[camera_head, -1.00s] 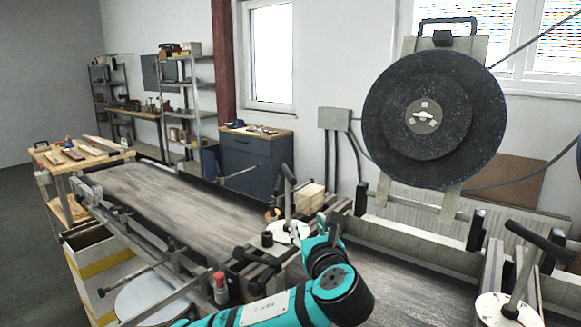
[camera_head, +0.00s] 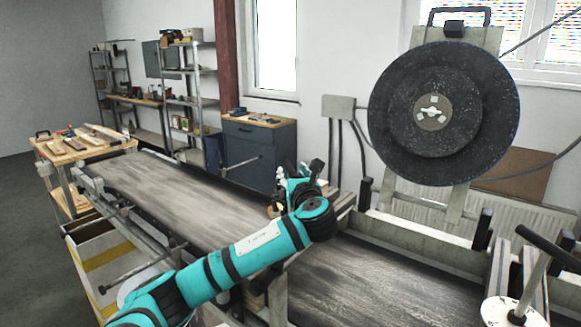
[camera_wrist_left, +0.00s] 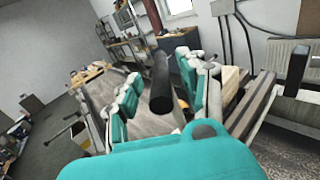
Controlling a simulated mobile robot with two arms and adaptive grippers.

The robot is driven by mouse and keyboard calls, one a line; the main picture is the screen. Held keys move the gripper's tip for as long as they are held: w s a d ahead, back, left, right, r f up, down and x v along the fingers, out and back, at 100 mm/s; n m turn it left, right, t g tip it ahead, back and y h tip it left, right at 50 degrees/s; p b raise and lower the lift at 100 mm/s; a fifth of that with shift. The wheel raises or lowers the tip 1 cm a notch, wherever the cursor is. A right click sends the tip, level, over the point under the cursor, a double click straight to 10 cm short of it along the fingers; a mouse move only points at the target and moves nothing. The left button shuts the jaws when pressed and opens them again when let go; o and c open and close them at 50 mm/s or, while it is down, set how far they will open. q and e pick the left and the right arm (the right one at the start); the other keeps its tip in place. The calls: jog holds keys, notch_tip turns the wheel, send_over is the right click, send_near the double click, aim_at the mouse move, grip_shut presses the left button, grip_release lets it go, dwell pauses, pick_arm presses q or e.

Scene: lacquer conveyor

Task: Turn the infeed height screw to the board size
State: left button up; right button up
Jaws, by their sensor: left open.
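The infeed height screw stands behind my left arm in the head view; its white dial is hidden there. Its black handle (camera_head: 317,168) shows beside my left gripper (camera_head: 291,180). In the left wrist view the black handle (camera_wrist_left: 160,85) stands between the teal fingers of the left gripper (camera_wrist_left: 160,94). The fingers are open, with gaps at both sides of the handle, and do not visibly grip it. My right gripper is not in view.
Another crank (camera_head: 535,262) with a white dial (camera_head: 508,312) stands at the right. The conveyor belt (camera_head: 175,200) is clear. A large dark disc (camera_head: 440,113) stands behind it. A wooden block (camera_wrist_left: 229,82) sits right of the fingers in the wrist view.

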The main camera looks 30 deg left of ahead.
aim_at(290, 166)
pick_arm(q)
jog(key=shift+x, duration=1.7)
grip_shut()
